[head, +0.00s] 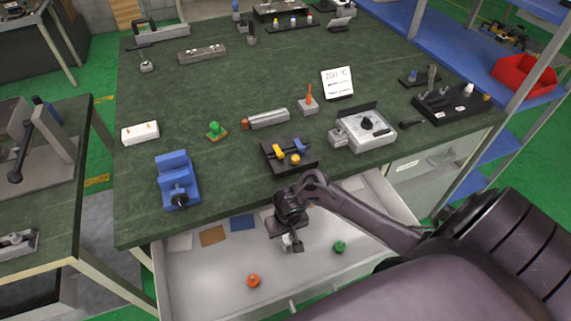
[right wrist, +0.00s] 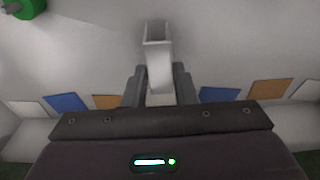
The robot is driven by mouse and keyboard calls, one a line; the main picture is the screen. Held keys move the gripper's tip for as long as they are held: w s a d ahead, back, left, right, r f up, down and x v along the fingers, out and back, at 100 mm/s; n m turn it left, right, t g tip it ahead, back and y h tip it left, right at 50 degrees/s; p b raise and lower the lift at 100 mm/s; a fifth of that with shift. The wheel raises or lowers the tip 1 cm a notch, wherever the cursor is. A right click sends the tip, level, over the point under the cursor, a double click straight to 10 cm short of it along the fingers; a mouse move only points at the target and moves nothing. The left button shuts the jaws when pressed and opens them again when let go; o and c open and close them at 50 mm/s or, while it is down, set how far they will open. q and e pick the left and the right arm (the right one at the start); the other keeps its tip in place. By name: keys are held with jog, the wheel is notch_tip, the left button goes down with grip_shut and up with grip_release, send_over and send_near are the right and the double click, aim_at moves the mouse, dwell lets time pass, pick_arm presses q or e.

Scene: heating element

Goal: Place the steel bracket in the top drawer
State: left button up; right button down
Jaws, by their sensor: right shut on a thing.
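The steel bracket (right wrist: 158,62) is a light grey, channel-shaped piece between the fingers of my right gripper (right wrist: 158,88) in the right wrist view. In the head view my right gripper (head: 290,238) is shut on it, and only a small pale part of the bracket (head: 288,243) shows below the fingers. Both are over the open top drawer (head: 205,285), whose pale floor lies beneath. I cannot tell whether the bracket touches the floor. My left gripper is not in view.
An orange knob (head: 254,281), a green knob (head: 340,247), and flat blue (head: 243,223) and brown (head: 212,236) pieces lie in the drawer. The green worktop (head: 235,165) overhangs its back. A blue vise (head: 177,180) stands near the worktop's front edge. The drawer's front left is clear.

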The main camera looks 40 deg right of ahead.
aim_at(287, 240)
jog(key=shift+w+d+f, duration=0.1)
jog(key=shift+f, duration=0.4)
jog(key=c, duration=1.2)
grip_release()
jog(key=shift+f, duration=0.15)
jog(key=shift+o, duration=0.2)
notch_tip(287, 240, up, 12)
jog(key=s+p, duration=0.1)
jog(key=p, duration=0.5)
jog(key=shift+s+a+p, duration=0.2)
jog(key=shift+s+p, duration=0.05)
jog(key=shift+p, duration=0.15)
